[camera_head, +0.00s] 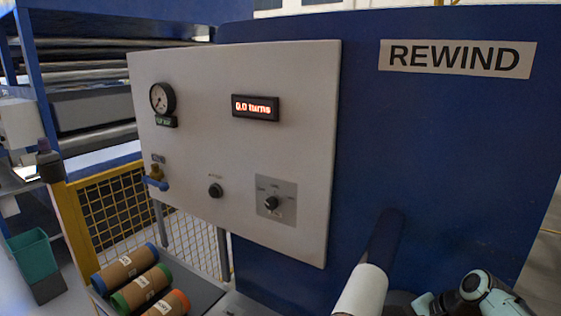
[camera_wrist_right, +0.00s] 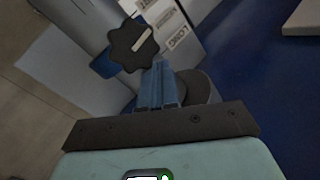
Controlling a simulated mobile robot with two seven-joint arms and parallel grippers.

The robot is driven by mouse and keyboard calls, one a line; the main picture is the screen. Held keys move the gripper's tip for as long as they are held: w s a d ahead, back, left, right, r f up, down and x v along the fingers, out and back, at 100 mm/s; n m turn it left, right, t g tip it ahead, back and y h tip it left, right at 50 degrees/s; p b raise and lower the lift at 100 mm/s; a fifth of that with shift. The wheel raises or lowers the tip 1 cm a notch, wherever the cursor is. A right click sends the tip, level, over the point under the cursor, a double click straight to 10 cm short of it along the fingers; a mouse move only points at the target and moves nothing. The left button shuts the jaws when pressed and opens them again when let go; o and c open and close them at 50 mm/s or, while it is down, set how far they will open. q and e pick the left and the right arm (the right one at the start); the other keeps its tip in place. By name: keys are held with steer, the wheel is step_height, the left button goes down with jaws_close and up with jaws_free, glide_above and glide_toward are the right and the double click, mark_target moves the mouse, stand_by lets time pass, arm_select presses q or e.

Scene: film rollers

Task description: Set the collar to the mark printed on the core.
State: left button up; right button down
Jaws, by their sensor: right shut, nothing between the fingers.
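My right gripper (camera_wrist_right: 158,72) shows in the right wrist view with its blue fingers together and nothing between them. A black lobed knob (camera_wrist_right: 133,44) with a white line on it appears just beyond the fingertips; I cannot tell whether they touch. In the head view a white cylinder (camera_head: 363,291) sits on a dark shaft at the bottom, cut off by the frame edge. I cannot make out a collar or a printed mark on it. My right arm (camera_head: 484,294) is at the bottom right, its gripper not visible there. My left gripper is in neither view.
A white panel (camera_head: 215,110) carries a gauge (camera_head: 162,98), a display (camera_head: 255,106) reading 0.0 turns, and a rotary switch (camera_head: 271,203). Brown tubes (camera_head: 125,268) with coloured ends lie at lower left. The blue REWIND machine (camera_head: 440,140) fills the right.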

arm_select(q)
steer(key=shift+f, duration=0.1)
arm_select(e)
steer(key=shift+s, duration=0.15)
stand_by(0.4)
steer(key=shift+s+a+b, duration=0.35)
steer(key=shift+s+a, duration=0.05)
steer(key=shift+s, duration=0.05)
arm_select(q)
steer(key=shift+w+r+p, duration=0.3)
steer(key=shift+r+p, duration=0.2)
steer(key=shift+p, duration=0.15)
arm_select(e)
steer(key=shift+w+d+r, duration=0.1)
steer(key=shift+w+d, duration=0.35)
steer(key=shift+w, duration=0.25)
steer(key=shift+s+r+p, duration=0.1)
steer(key=shift+r+p, duration=0.25)
steer(key=shift+r, duration=0.2)
step_height(320, 180, up, 4)
steer(key=shift+f+p, duration=0.1)
steer(key=shift+p, duration=1.1)
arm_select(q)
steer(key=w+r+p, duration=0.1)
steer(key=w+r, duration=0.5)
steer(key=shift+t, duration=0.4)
arm_select(e)
step_height(320, 180, up, 4)
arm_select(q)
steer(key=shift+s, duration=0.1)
